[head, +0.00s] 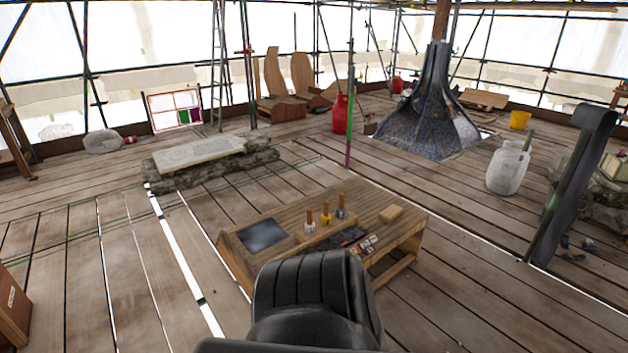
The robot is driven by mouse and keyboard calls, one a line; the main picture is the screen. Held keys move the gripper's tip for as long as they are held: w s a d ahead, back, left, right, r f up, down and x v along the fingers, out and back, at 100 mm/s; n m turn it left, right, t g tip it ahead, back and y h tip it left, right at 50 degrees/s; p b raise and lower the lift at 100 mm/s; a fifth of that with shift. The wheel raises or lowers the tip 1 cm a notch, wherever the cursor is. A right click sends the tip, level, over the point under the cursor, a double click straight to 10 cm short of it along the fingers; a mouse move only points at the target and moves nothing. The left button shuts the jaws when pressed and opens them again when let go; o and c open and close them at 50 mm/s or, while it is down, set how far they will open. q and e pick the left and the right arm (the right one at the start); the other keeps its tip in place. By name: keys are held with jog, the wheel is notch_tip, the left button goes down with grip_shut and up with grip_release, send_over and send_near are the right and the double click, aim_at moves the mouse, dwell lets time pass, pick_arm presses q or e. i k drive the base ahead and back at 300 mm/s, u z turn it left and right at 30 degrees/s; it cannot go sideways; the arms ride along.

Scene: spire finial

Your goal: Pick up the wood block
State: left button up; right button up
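A small light-brown wood block (390,214) lies on the right end of the low wooden workbench (375,197) in the head view. It lies apart from the tools on the bench, and nothing covers it. Neither of my grippers is in view. A dark, ribbed black shape at the bottom middle hides part of the bench's near side.
On the bench are a dark flat panel (262,235), several wooden-handled tools (326,216) and small items near the front edge (362,245). A grey spire (425,125) stands behind. A white container (508,170) is at right. Plank floor beside the bench is clear.

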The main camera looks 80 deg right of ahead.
aim_at(392, 212)
jog(key=z, duration=4)
jog(key=i, duration=2)
jog(key=u, duration=0.35)
